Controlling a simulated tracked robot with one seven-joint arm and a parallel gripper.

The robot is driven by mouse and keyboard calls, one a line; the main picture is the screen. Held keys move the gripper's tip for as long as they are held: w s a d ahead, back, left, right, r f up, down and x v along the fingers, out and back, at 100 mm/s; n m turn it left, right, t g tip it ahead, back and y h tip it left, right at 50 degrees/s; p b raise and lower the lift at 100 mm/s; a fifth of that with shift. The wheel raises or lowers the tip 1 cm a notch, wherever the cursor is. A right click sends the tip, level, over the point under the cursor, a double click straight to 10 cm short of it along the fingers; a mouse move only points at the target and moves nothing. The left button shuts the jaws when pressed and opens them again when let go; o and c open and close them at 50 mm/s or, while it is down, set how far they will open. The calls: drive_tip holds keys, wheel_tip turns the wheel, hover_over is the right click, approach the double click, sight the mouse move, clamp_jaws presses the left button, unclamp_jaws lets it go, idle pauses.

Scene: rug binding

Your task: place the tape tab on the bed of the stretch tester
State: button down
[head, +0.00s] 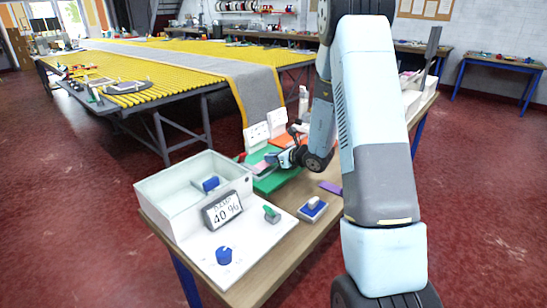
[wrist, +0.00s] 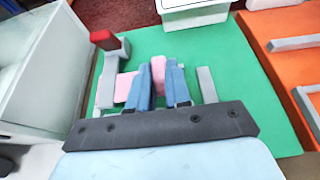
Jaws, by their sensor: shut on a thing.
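The pink tape tab (wrist: 125,88) shows in the wrist view between and left of my gripper's blue fingers; it also shows as a small pink patch in the head view (head: 262,167). My gripper (wrist: 165,85) is shut on it, low over a green board (wrist: 220,50). The board also shows in the head view (head: 275,181). The board carries a grey clamp-like part with a red knob (wrist: 103,39) at left and a grey bar (wrist: 207,86) at right; this looks like the stretch tester. The tab's left part is close to the grey part; I cannot tell if it touches the bed. The fingers hide some of it.
A white box (head: 165,190) with a display reading 40 % (head: 222,210) stands at the front left. An orange board (wrist: 285,65) lies to the right in the wrist view. A stamp-like block (head: 313,209) and a purple strip (head: 331,187) lie on the bench.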

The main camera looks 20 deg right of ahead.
drive_tip(key=shift+f, duration=0.4)
drive_tip(key=c, duration=1.1)
unclamp_jaws()
drive_tip(key=shift+s+f, duration=0.15)
